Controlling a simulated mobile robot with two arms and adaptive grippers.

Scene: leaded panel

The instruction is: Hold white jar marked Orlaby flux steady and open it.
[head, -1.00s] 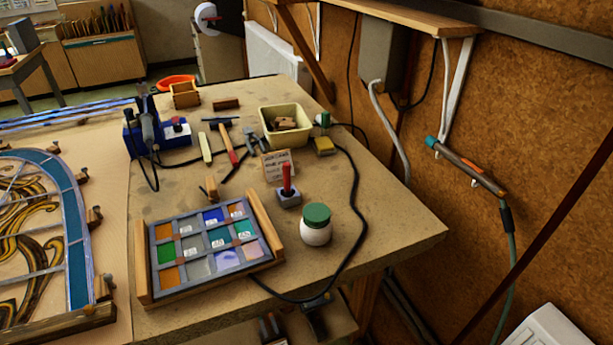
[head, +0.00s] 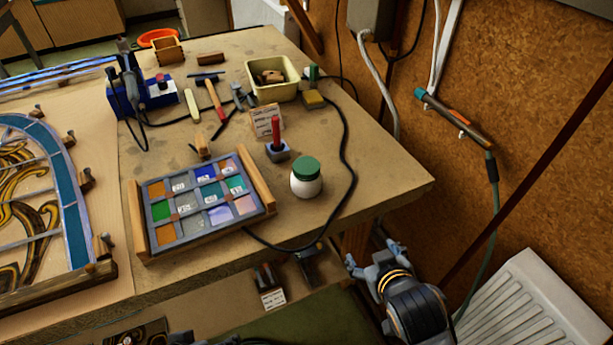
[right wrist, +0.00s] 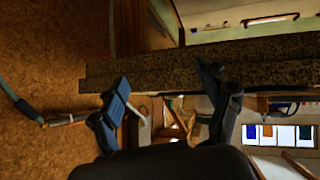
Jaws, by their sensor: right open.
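The white jar (head: 306,184) with a green lid (head: 306,168) stands upright on the workbench near its right front edge. Its lid is on. No marking can be read on it from here. My right gripper (head: 371,257) is off the front right of the bench, to the right of and nearer than the jar. It is open and empty, with clear space between it and the jar. In the right wrist view its spread fingers (right wrist: 172,84) face the edge of the bench, and the jar does not show.
Left of the jar is a wooden-sided tray of coloured glass (head: 145,237). Behind it stand a red-handled tool (head: 276,132) in a block and a small sign (head: 264,122). A black cable (head: 348,150) curves round the jar's right side. The bench (head: 385,185) is clear farther right.

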